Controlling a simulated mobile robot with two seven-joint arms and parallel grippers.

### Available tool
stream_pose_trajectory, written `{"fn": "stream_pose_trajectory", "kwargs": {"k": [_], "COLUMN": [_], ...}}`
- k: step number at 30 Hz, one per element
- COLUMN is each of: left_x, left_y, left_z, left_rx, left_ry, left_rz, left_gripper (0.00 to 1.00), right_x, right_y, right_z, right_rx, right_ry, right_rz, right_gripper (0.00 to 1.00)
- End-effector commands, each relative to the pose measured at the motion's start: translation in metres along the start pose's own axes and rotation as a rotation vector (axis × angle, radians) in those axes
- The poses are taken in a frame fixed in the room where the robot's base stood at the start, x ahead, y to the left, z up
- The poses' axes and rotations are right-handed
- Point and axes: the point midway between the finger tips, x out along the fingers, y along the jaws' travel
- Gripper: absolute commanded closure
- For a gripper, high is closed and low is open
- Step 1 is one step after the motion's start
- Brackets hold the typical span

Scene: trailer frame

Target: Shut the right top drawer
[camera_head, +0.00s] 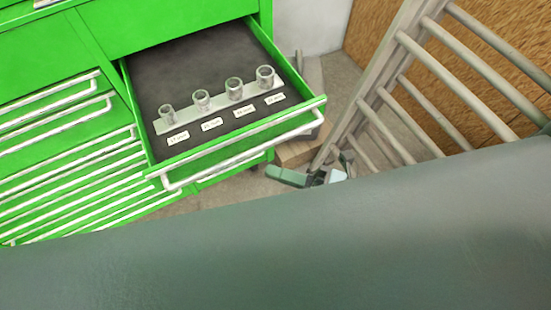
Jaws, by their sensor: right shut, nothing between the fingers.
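The right top drawer (140,128) of the green tool cabinet is pulled out. It has a dark liner and holds a light rail (219,102) with several metal sockets and white size labels. A pale bar handle (245,150) runs along its front. My right gripper (309,177) is small in view, just right of and below the handle's right end, shut and empty. I cannot tell whether it touches the drawer front. A large dark green part of my arm covers the lower picture and hides what lies below. My left gripper is not in view.
Several closed drawers with pale handles (75,170) fill the cabinet's left side. A wooden ladder (400,85) leans at the right before a chipboard panel (470,70). A wooden block (300,148) stands on the floor behind the drawer's right end.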

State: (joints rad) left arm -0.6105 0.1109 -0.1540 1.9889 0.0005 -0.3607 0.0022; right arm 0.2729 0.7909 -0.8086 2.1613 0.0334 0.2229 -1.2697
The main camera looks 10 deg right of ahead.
Motion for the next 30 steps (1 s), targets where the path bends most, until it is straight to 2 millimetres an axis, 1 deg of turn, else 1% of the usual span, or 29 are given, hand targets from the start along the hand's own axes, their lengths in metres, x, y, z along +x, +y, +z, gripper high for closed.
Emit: {"fn": "stream_pose_trajectory", "kwargs": {"k": [3, 9, 23, 26, 30], "left_x": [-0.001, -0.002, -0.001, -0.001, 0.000], "left_y": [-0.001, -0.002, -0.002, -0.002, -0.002], "left_z": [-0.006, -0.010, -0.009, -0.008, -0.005], "left_rx": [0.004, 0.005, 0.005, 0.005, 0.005], "left_ry": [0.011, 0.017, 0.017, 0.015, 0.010], "left_rz": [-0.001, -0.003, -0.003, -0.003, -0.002], "left_gripper": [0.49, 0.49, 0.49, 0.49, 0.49], "right_x": [0.010, 0.017, 0.019, 0.022, 0.034], "right_y": [0.002, 0.001, 0.000, -0.001, -0.004], "right_z": [0.010, 0.017, 0.019, 0.022, 0.034], "right_rx": [-0.003, 0.001, 0.002, 0.002, 0.000], "right_ry": [0.000, 0.000, 0.000, 0.000, 0.000], "right_rz": [0.002, 0.001, 0.001, 0.001, 0.002], "right_gripper": [1.00, 1.00, 1.00, 1.00, 1.00]}}
